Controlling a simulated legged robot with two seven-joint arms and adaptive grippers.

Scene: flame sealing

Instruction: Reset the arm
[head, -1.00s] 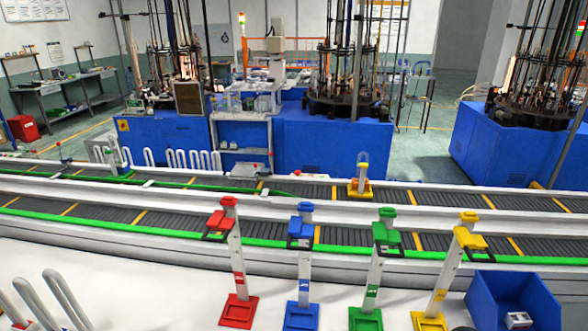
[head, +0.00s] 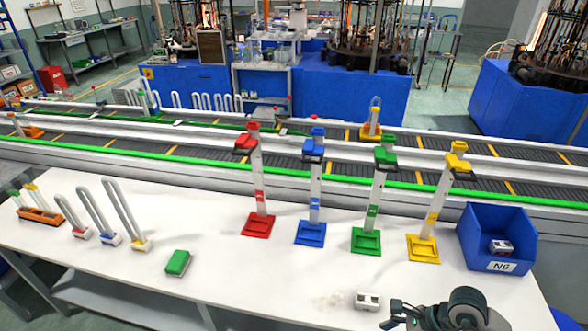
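My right gripper (head: 393,314) is dark grey and shows at the bottom right of the head view, low at the table's front edge. Its fingers point left, and the frame's bottom edge cuts part of it off. I cannot tell whether it is open or shut, and I see nothing held in it. A small white-and-grey block (head: 367,301) lies on the table just left of its fingertips, apart from them. My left gripper is not in view.
Red (head: 258,226), blue (head: 311,233), green (head: 366,241) and yellow (head: 423,247) stands rise from the white table (head: 215,250). A blue bin (head: 478,240) holding a small block stands at right. Bent tubes (head: 124,215) and a green block (head: 177,262) are at left. A conveyor runs behind.

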